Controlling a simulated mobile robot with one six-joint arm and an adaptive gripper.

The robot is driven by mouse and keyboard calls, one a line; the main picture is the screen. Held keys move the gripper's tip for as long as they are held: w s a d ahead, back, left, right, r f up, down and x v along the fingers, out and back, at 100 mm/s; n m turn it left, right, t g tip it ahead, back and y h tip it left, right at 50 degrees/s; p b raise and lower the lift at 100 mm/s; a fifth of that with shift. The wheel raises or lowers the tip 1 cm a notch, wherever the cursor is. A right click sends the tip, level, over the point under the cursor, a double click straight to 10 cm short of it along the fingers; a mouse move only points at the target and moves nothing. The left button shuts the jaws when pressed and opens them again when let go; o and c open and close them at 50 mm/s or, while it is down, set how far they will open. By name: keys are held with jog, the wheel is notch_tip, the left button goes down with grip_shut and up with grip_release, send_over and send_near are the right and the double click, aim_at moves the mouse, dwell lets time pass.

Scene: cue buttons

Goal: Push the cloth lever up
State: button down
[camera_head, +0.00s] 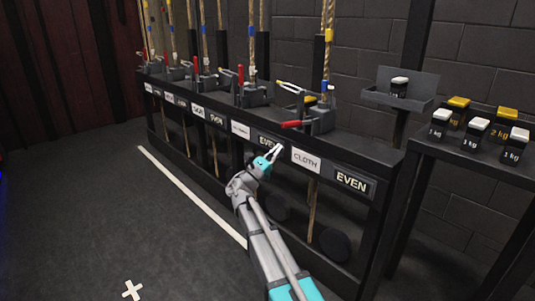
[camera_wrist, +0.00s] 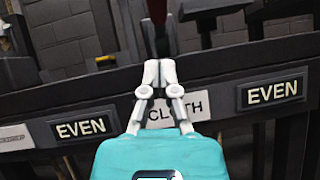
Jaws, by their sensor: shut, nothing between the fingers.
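The cloth lever (camera_head: 293,124) has a red handle that sticks out low and roughly level from its bracket, above the white CLOTH label (camera_head: 305,160) on the rail. In the wrist view a dark red bar, likely this handle (camera_wrist: 156,12), shows at the top centre, just beyond the fingertips. The CLOTH label (camera_wrist: 192,107) is partly hidden behind my fingers there. My gripper (camera_head: 279,149) is shut and empty, with its tips below the red handle and in front of the rail. I see a gap between tips and handle in the head view. In the wrist view the fingertips (camera_wrist: 160,68) meet.
Other levers along the rail stand with red handles upright, such as one (camera_head: 240,75) to the left. EVEN plates flank the label, one at right (camera_head: 351,181). A shelf with several 1 kg weights (camera_head: 477,126) stands at right.

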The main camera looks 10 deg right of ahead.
aim_at(299, 123)
jog(key=shift+w+d+r+p, duration=0.1)
jog(key=shift+d+r+p, duration=0.3)
jog(key=shift+r+p, duration=0.4)
jog(key=shift+w+d+r+p, duration=0.15)
jog(key=shift+d+r+p, duration=0.25)
jog(key=shift+r+p, duration=0.35)
jog(key=shift+w+d+r+p, duration=0.1)
jog(key=shift+d+r+p, duration=0.3)
jog(key=shift+r+p, duration=0.4)
jog(key=shift+r, duration=0.15)
